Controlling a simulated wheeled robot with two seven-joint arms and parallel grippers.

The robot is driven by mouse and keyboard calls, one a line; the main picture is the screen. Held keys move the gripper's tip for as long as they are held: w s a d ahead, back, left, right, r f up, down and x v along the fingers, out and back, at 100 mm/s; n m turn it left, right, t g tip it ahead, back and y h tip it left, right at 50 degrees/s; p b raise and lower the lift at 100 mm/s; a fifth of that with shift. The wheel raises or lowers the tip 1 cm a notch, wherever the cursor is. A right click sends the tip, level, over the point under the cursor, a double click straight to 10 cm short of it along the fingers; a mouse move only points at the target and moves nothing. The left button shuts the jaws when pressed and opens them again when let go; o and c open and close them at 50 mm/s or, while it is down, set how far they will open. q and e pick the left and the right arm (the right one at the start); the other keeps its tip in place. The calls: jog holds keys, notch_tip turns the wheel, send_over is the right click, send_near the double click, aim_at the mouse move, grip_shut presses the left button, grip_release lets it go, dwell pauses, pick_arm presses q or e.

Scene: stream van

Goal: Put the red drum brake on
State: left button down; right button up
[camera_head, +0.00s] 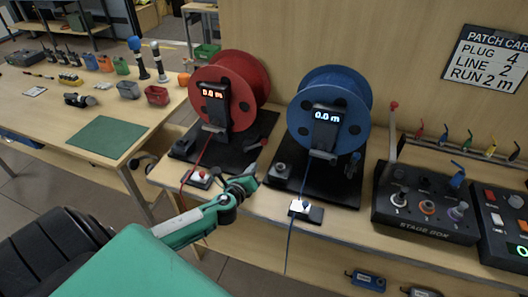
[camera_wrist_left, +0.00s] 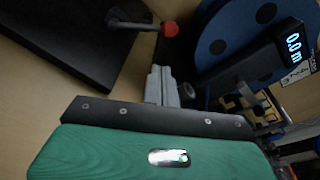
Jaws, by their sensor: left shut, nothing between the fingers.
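The red drum (camera_head: 258,78) stands upright on a black base, its display reading 0.0 m. Its brake lever (camera_head: 253,163) sits at the base's right front corner. In the left wrist view a lever with a red knob (camera_wrist_left: 170,29) sticks out from the edge of a black base. My left gripper (camera_head: 246,184) is just in front of that corner, close to the lever. Its shut fingers (camera_wrist_left: 160,86) are empty and appear apart from the red knob. My right gripper is not in view.
The blue drum (camera_head: 357,85) stands close on the right, also reading 0.0 m; it shows in the wrist view (camera_wrist_left: 228,40). A stage box (camera_head: 425,222) is farther right. A green mat (camera_head: 107,137) lies on the left table.

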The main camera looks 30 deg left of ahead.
aim_at(256, 146)
pick_arm(q)
jog(key=shift+w+a+r+m+h, duration=0.1)
jog(key=shift+w+a+m+h, duration=0.2)
jog(key=shift+m, duration=0.4)
jog(key=shift+w, duration=0.15)
jog(key=shift+w, duration=0.2)
jog(key=p+x, duration=0.1)
jog(key=x, duration=0.7)
jog(key=shift+w, duration=0.1)
jog(key=shift+w+a, duration=0.1)
jog(key=shift+w, duration=0.5)
jog(key=shift+a+r+n, duration=0.15)
jog(key=shift+r+n, duration=0.05)
jog(key=shift+n, duration=0.2)
